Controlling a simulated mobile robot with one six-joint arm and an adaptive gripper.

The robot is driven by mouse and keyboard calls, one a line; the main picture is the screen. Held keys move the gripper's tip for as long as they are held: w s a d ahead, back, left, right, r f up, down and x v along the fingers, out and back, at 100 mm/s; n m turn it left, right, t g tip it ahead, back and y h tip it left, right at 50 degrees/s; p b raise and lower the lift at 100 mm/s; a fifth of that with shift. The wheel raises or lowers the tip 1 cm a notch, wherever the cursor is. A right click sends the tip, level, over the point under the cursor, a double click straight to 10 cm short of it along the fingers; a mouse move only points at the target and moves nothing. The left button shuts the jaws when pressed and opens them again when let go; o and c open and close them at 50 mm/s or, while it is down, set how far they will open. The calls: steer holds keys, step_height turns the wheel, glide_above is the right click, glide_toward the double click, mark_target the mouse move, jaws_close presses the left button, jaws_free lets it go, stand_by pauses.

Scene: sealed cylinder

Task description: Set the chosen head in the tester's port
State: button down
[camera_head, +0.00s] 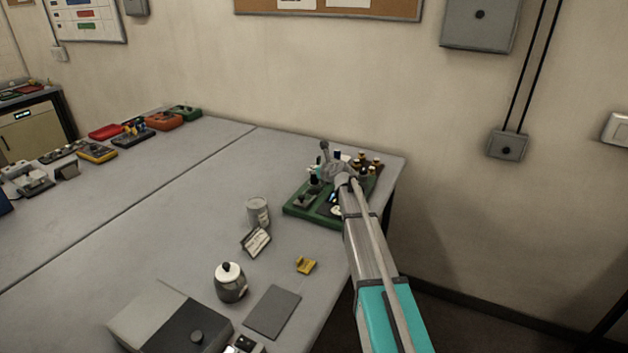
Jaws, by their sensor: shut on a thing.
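My gripper (315,172) is at the far right of the table, low over a green board (297,211). It is shut on a small dark piece, seemingly a head, which is too small and too covered to make out well. My wrist and forearm hide part of the board. Several small upright pieces with white, brown and dark parts (374,163) stand at the board's back right. A grey block (305,201) sits on the board's front left. I cannot tell for sure which device is the tester or where its port is.
In front of the board are a grey can (258,212), a small tilted card (256,242), a yellow piece (306,265), a lidded jar (230,283), a dark flat plate (273,312) and a grey box with a knob (170,322). Coloured trays (165,121) line the back left. The table's middle is clear.

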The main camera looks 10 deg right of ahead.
mark_target(314, 178)
steer(key=shift+w+a+f+b, duration=0.1)
steer(key=shift+w+f+b, duration=0.4)
steer(key=shift+f+b, duration=0.25)
steer(key=shift+s+f+b, duration=0.1)
steer(key=shift+f+b, duration=1.15)
steer(key=shift+f, duration=0.05)
steer(key=shift+f, duration=0.15)
steer(key=shift+c, duration=1.5)
jaws_free()
steer(key=shift+r, duration=0.25)
steer(key=p+v, duration=0.4)
steer(key=v, duration=0.8)
steer(key=shift+p, duration=0.3)
